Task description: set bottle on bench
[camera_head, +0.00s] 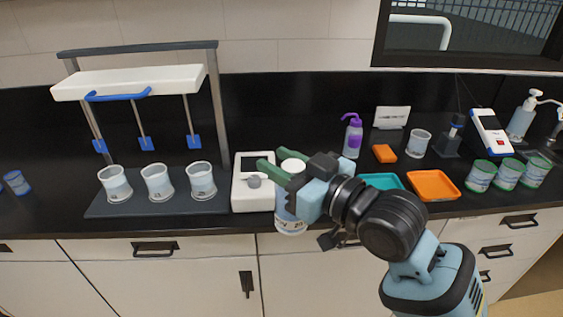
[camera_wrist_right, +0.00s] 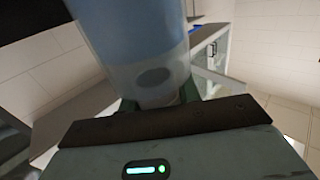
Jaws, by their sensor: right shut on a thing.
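My right gripper (camera_head: 283,172) is shut on a bottle (camera_head: 291,215) with a white cap, a blue band and a label. The bottle is upright and held at the bench's front edge, in front of the white device. Its middle is partly hidden by the gripper. In the right wrist view the bottle (camera_wrist_right: 140,45) fills the upper middle, blue above and clear or whitish near the fingers. The dark bench (camera_head: 230,222) runs across the head view. My left gripper is in neither view.
A white device (camera_head: 241,196) stands behind the bottle. Several white beakers stand on a dark stand base (camera_head: 215,207) at left. A teal tray (camera_head: 384,181), an orange tray (camera_head: 434,186), a purple-topped bottle (camera_head: 353,137) and green-rimmed cups (camera_head: 481,176) stand at right.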

